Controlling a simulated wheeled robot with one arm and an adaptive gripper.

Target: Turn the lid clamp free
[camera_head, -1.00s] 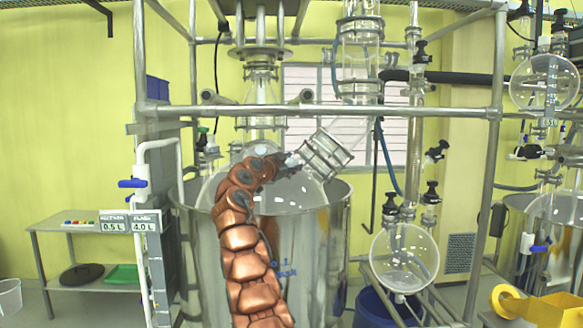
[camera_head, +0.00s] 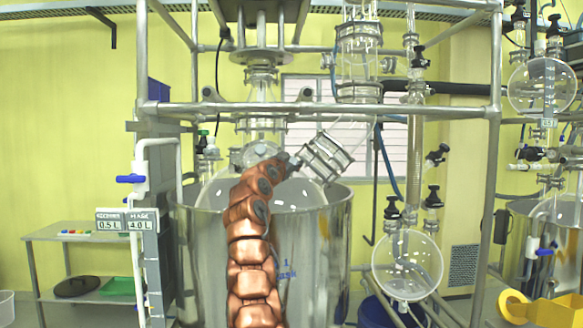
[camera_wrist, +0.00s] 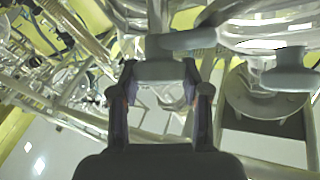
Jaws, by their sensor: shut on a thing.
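The glass reactor vessel (camera_head: 215,192) sits inside a large steel pot (camera_head: 330,250). My copper-coloured arm reaches up in front of it. My gripper (camera_head: 291,160) is at the vessel's top, just left of a slanted glass joint with metal rings (camera_head: 325,158). In the wrist view my gripper (camera_wrist: 160,88) has its two fingers on either side of a grey block, which looks like the lid clamp's handle (camera_wrist: 160,71), and is shut on it. A similar grey piece (camera_wrist: 285,78) shows further right. In the head view the clamp is too small to make out.
A steel pipe frame (camera_head: 320,110) crosses above my gripper, with a glass column (camera_head: 360,55) over it. A round glass flask (camera_head: 407,264) hangs at the right. A low shelf table (camera_head: 80,232) stands at the left.

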